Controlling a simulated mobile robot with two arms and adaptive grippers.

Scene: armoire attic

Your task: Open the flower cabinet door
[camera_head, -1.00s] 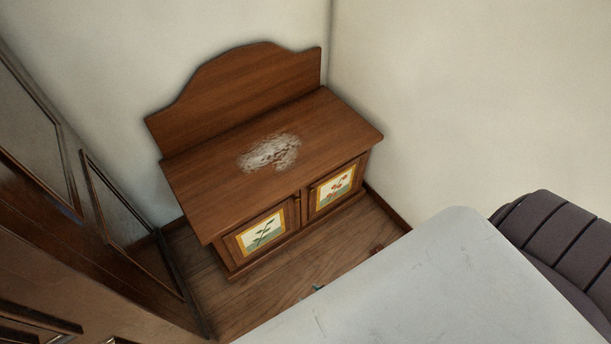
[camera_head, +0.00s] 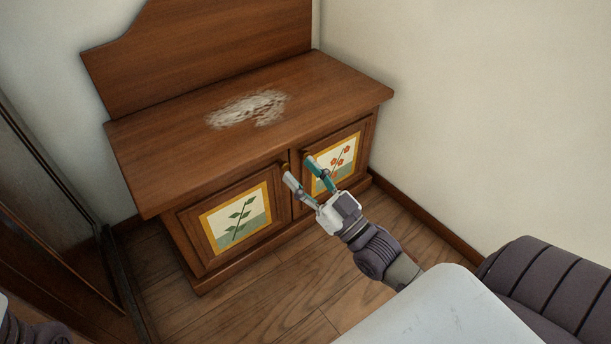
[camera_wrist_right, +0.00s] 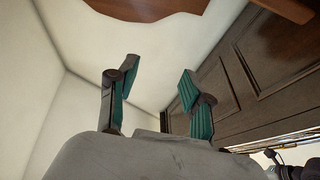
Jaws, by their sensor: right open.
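The low brown wooden cabinet (camera_head: 250,80) stands against the wall. Its right door (camera_head: 345,150) has a panel with red flowers, and its left door (camera_head: 222,222) a panel with a green leafy plant. Both doors look shut. Small knobs sit near the inner upper edges, partly behind the fingers. My right gripper (camera_head: 297,170) is open in front of the doors, its fingertips near the knobs; contact cannot be told. The right wrist view shows its spread fingers (camera_wrist_right: 158,74) with nothing between them. Only part of my left arm shows at the lower left; its fingers are out of view.
A dark wooden armoire (camera_head: 50,250) stands at the left. Walls close off the back and right. The wooden floor (camera_head: 280,285) before the cabinet is clear. The cabinet top carries a pale worn patch (camera_head: 248,108).

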